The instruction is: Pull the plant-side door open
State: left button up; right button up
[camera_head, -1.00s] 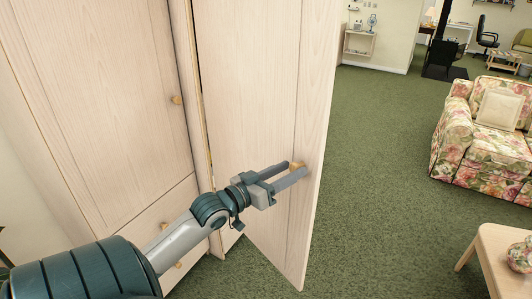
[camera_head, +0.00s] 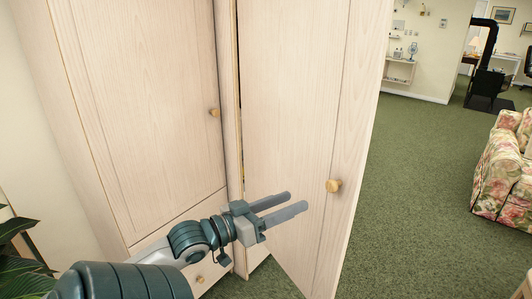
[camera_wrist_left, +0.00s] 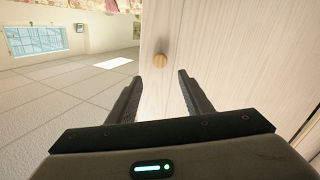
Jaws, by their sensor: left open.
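The plant-side door (camera_head: 140,100) is the wardrobe's left door, with a round wooden knob (camera_head: 214,112); it looks shut. The other door (camera_head: 290,100) stands swung out, with its own knob (camera_head: 334,185). My left gripper (camera_head: 296,201) is open and empty in front of this swung-out door, to the left of and slightly below its knob, apart from it. In the left wrist view a knob (camera_wrist_left: 159,60) on a pale door (camera_wrist_left: 220,60) shows beyond the open fingertips. My right gripper is not in view.
A leafy plant (camera_head: 20,245) stands at the lower left. A drawer (camera_head: 190,225) with a knob is below the plant-side door. A floral sofa (camera_head: 503,175) is at the right. Green carpet (camera_head: 425,150) between the swung-out door and the sofa is clear.

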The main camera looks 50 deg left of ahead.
pick_arm(q)
jog(key=shift+s+a+p, duration=0.15)
jog(key=shift+s+p, duration=0.1)
jog(key=shift+s, duration=1.15)
jog(key=shift+s+a+p, duration=0.15)
jog(key=shift+s+p, duration=0.05)
jog(key=shift+s, duration=1.2)
